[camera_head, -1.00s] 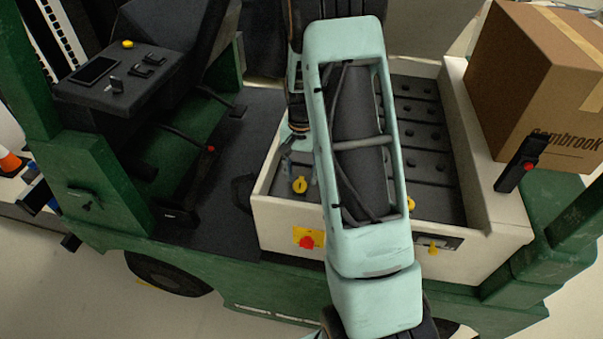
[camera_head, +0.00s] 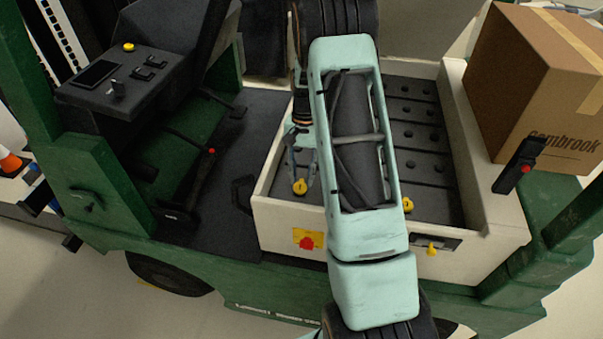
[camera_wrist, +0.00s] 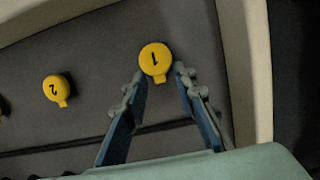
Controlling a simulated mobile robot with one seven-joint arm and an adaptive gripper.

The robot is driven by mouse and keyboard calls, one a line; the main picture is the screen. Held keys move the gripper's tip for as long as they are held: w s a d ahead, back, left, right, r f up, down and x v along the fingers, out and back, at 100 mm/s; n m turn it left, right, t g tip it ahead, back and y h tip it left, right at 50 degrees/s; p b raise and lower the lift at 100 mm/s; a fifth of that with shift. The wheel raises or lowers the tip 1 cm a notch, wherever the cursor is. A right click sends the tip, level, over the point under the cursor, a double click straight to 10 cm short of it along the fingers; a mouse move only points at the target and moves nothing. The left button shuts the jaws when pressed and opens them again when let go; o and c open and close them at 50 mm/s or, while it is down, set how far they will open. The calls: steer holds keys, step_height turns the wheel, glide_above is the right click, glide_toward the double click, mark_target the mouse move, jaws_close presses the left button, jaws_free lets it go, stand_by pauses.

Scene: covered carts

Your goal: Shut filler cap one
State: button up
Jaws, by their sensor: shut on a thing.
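Filler cap one is a round yellow cap with a small tab, marked 1, in the wrist view (camera_wrist: 154,57). It also shows in the head view (camera_head: 300,187), at the left of the dark battery top. My gripper (camera_wrist: 159,72) has its two blue-grey fingertips at either side of the cap's lower edge and tab, shut on it. In the head view my gripper (camera_head: 303,158) comes down just above the cap, partly hidden by my arm. I cannot tell whether the cap lies fully flat.
Cap two (camera_wrist: 55,89) lies left of cap one in the wrist view. Another yellow cap (camera_head: 408,204) shows right of my arm. The pale battery case wall (camera_head: 275,222) borders the caps. A cardboard box (camera_head: 530,85) stands at the right, and a black handset (camera_head: 519,166) stands on the edge.

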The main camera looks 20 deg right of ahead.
steer(key=shift+w+d+f+g+y, duration=0.15)
steer(key=shift+w+f+g+y, duration=0.1)
steer(key=shift+f+g+y, duration=0.5)
steer(key=shift+r+g, duration=0.25)
steer(key=o, duration=1.1)
steer(key=shift+r, duration=0.1)
steer(key=v, duration=1.2)
steer(key=shift+s, duration=0.1)
